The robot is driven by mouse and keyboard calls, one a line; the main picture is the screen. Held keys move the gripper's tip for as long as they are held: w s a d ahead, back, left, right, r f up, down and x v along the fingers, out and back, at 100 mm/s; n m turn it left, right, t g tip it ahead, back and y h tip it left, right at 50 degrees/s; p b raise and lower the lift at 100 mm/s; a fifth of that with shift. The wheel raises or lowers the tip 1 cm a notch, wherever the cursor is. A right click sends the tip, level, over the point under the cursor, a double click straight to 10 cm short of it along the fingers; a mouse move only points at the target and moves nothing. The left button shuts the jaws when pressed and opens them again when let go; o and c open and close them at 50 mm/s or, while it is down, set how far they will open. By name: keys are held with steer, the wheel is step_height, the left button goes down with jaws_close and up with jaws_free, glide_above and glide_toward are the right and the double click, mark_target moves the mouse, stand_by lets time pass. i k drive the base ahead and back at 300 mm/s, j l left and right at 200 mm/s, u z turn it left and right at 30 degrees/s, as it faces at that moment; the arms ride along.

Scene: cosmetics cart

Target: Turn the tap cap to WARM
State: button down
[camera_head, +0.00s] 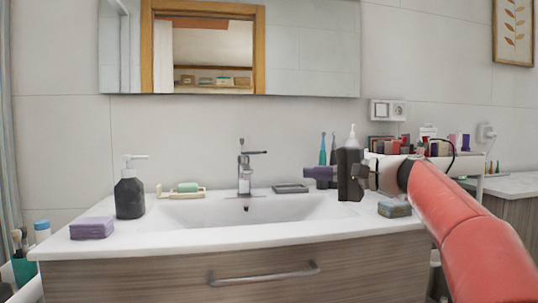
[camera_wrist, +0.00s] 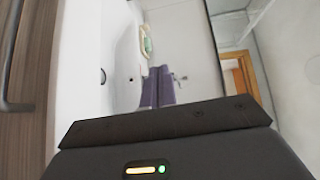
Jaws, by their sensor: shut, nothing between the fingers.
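The chrome tap (camera_head: 244,172) stands upright at the back of the white sink. Its cap (camera_head: 252,153) has a lever pointing right in the head view. My gripper (camera_head: 309,173) is to the right of the tap, a little below the cap's height and clear of it. Its two purple-grey fingers are together with nothing between them; they also show in the wrist view (camera_wrist: 160,72). A small part of the tap (camera_wrist: 180,77) shows beside the fingertips in the wrist view. The WARM marking is too small to make out.
A black soap pump (camera_head: 130,193) and purple sponge (camera_head: 92,228) are at left. A green soap (camera_head: 188,187) lies in its dish behind the basin. A grey dish (camera_head: 291,189), toothbrushes (camera_head: 322,150) and another sponge (camera_head: 394,209) are near my gripper. Space over the basin is clear.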

mark_target(240, 159)
steer(key=i, duration=0.7)
steer(key=i+j, duration=0.45)
steer(key=j, duration=0.3)
